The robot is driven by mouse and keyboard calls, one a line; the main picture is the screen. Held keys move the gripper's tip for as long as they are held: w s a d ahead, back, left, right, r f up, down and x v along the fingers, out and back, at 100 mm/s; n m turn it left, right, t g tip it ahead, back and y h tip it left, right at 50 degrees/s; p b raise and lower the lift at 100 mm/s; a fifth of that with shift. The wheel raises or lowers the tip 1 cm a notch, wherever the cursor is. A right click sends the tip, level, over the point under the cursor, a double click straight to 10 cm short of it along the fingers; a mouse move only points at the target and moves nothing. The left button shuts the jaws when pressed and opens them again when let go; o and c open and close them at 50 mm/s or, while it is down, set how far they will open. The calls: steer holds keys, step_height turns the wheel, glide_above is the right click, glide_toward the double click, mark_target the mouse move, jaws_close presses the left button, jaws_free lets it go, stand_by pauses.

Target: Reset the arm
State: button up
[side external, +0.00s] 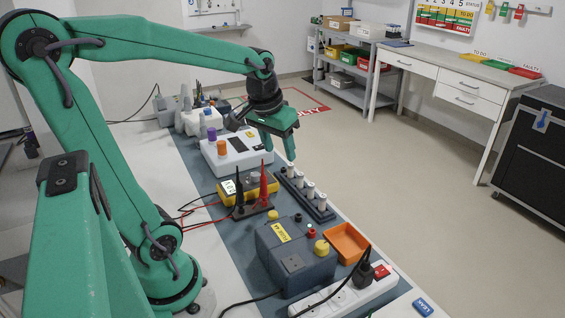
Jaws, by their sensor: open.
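My gripper (278,146) is at the end of the green arm, above the bench and pointing down. Its fingers are apart, and one long green finger shows clearly. I see nothing held between them. It hangs over the right edge of a white device (232,160) with purple and orange knobs, just behind a dark rack (318,207) that holds several pale cylinders. Whether a fingertip touches the rack's far end cannot be told from this view.
A yellow meter (233,187) with red and black probes, a grey box (292,256), an orange tray (345,242) and a white power strip (350,298) stand along the bench mat. Cables lie at the left. Open floor lies to the right, with a shelf and desk beyond.

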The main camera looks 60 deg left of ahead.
steer(key=s+d+r+m+t+h, duration=0.1)
steer(key=s+d+m+t, duration=0.1)
steer(key=s+d+m, duration=0.2)
steer(key=shift+s+d+t, duration=0.3)
steer(key=shift+s+d, duration=1.55)
steer(key=shift+d, duration=0.95)
